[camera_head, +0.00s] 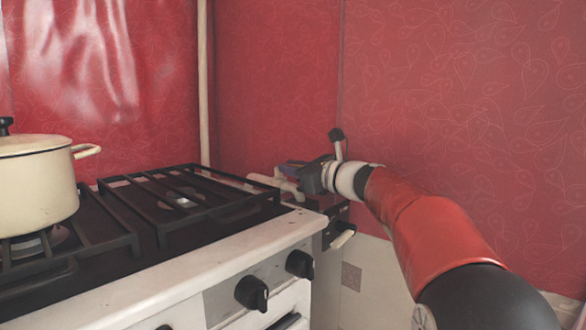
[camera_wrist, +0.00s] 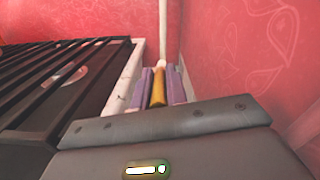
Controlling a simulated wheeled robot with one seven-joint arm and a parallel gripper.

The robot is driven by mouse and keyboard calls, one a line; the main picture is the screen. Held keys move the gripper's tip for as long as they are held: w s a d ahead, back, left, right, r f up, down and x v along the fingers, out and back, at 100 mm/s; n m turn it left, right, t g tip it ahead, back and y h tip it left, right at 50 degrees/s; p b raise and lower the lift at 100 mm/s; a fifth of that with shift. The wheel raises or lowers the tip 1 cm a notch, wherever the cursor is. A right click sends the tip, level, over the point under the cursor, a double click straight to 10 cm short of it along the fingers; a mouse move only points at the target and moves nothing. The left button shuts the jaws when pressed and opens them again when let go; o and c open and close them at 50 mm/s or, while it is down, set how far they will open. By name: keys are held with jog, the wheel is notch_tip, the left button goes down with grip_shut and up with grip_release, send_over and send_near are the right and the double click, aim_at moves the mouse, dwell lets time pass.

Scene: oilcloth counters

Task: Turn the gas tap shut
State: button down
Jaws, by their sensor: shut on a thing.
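The yellow lever of the gas tap (camera_wrist: 158,88) shows in the wrist view, lying lengthwise between the two purple fingers of my gripper (camera_wrist: 160,89). The fingers are shut on it from both sides. Beyond its far end is a white rounded piece with a pale upright pipe (camera_wrist: 163,32) behind it. In the head view my gripper (camera_head: 290,168) is at the back right corner of the stove, next to cream pipework (camera_head: 268,181). The lever cannot be made out there, and the tap's body is mostly hidden.
The stove (camera_head: 170,288) with black grates (camera_head: 165,205) and front knobs (camera_head: 252,292) stands left of my arm. A cream pot (camera_head: 35,190) sits on its left burner. Red patterned walls (camera_head: 460,90) close in behind and right. The gap by the stove is narrow.

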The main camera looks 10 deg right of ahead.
jog(key=shift+s+a+f+m+t+h+b, duration=0.1)
jog(key=shift+s+a+m+t+h+b, duration=0.1)
jog(key=shift+m+t+h+b, duration=0.3)
jog(key=shift+s+a+m+t+h+b, duration=0.1)
jog(key=shift+a+m+t+h+b, duration=0.1)
jog(key=shift+m+h+b, duration=0.35)
jog(key=shift+a+m+t+h, duration=0.1)
jog(key=shift+m+t+h, duration=0.4)
jog(key=shift+h, duration=0.65)
jog(key=c, duration=1.4)
grip_release()
jog(key=v, duration=0.8)
jog(key=shift+b, duration=0.35)
jog(key=shift+w, duration=0.1)
